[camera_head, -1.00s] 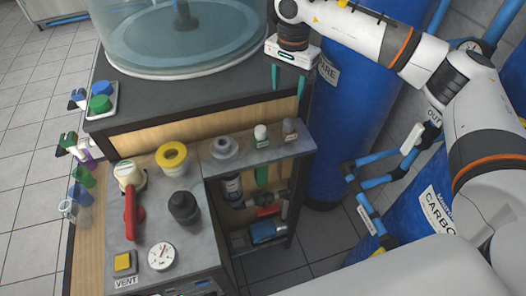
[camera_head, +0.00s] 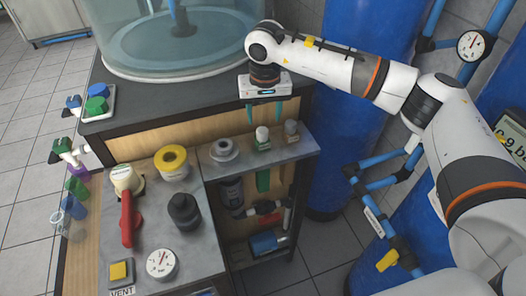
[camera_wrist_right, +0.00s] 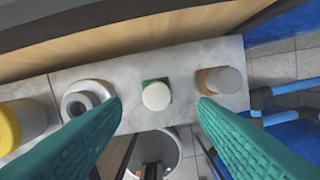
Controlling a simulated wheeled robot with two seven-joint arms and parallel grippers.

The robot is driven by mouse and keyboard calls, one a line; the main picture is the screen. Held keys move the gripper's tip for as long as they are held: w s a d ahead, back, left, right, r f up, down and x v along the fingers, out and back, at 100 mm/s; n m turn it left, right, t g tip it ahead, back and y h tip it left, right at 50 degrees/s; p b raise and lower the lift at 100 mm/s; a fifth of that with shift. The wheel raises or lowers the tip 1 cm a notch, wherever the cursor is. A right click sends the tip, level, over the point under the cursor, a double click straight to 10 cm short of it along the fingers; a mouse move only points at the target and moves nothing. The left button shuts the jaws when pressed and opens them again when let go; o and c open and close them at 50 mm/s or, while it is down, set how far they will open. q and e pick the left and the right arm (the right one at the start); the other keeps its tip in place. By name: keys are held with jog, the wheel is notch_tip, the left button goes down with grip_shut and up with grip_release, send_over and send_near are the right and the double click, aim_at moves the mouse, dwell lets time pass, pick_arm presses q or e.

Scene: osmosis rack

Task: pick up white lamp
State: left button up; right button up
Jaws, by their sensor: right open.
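The white-topped piece with a green base (camera_head: 262,134), which looks like the white lamp, stands upright on the grey ledge (camera_head: 240,172). In the right wrist view its round white top (camera_wrist_right: 156,96) lies between my fingers, seen from above. My right gripper (camera_head: 264,116) is open, its teal fingers pointing down above and behind the lamp. In the wrist view the open fingertips (camera_wrist_right: 159,106) stand on either side of the white top, with a clear gap to each. How far they are above it is hard to tell. My left gripper is out of view.
A grey-topped brown piece (camera_head: 291,129) stands right of the lamp, close to one finger in the wrist view. A wooden panel (camera_head: 160,139) rises behind the ledge.

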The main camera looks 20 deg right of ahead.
aim_at(262, 130)
jog(key=shift+a+f+p, duration=0.15)
jog(key=shift+f+p, duration=0.15)
jog(key=shift+f, duration=0.25)
notch_tip(262, 130, down, 4)
jog(key=shift+w+r+p, duration=0.15)
jog(key=shift+p, duration=0.6)
jog(key=shift+w+f, duration=0.1)
jog(key=shift+f, duration=0.3)
jog(key=shift+c, duration=0.3)
jog(key=c, duration=0.8)
